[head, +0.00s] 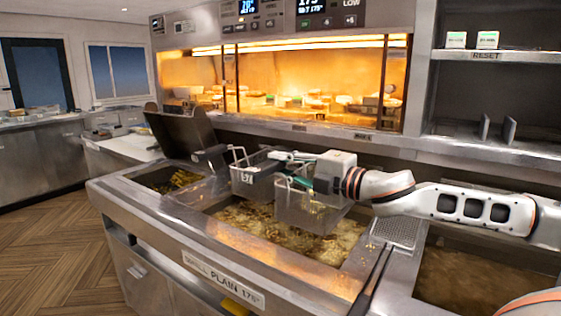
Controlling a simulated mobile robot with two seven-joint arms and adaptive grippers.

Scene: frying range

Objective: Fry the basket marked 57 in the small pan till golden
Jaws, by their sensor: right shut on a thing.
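The basket marked 57 (246,179) is a dark wire basket with a white tag, at the back left edge of the middle oil vat. A second wire basket (316,212), pale and see-through, is over that vat's bubbling oil (255,220). I cannot tell whether its bottom is in the oil. My right gripper (303,170) reaches in from the right above the baskets, shut on a green basket handle. The handles overlap here, so I cannot tell which basket it belongs to. My left gripper is not in view.
A smaller vat (170,181) with a raised dark lid (180,130) is at the left. Another oil vat (470,280) is at the right, beside a perforated plate (397,232). A lit warming shelf (300,85) is behind. The floor (60,240) at left is clear.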

